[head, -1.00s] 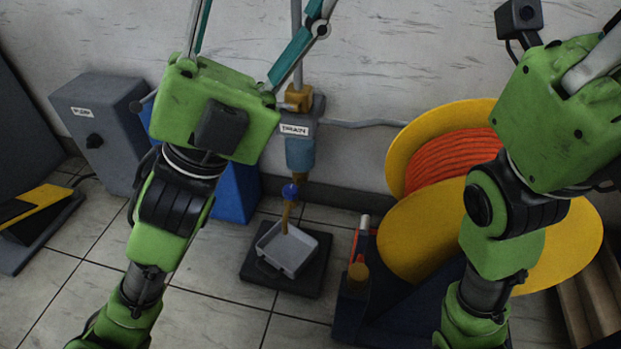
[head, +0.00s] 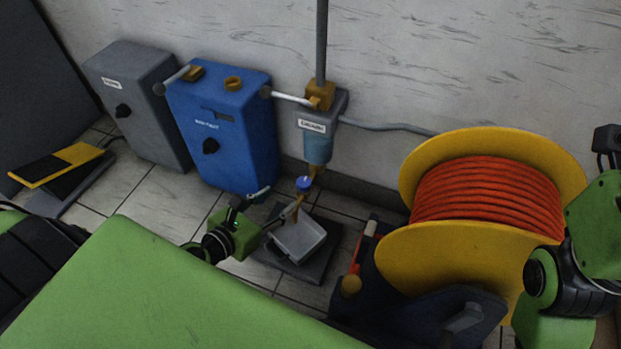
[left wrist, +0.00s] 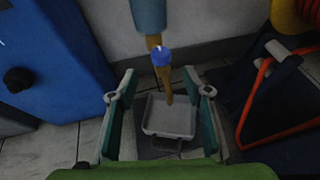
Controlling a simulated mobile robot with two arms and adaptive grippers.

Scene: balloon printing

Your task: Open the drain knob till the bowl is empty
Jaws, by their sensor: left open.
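The blue drain knob (head: 304,184) sits below a light-blue bowl (head: 318,149) on the labelled grey wall unit. A brownish-yellow spout or stream runs down from it to a grey tray (head: 298,242); I cannot tell which. My left gripper (head: 274,207) is open and empty, low beside the knob and near the tray. In the left wrist view, the knob (left wrist: 161,56) shows just beyond and between the spread fingers (left wrist: 160,86), apart from both. The bowl's contents are not clear. My right gripper is out of view; only its arm shows at the right edge.
A blue machine (head: 228,140) and a grey box (head: 142,105) stand left of the drain. A yellow reel of orange hose (head: 490,200) stands on a dark frame close at the right. The tray rests on a dark base (head: 322,262).

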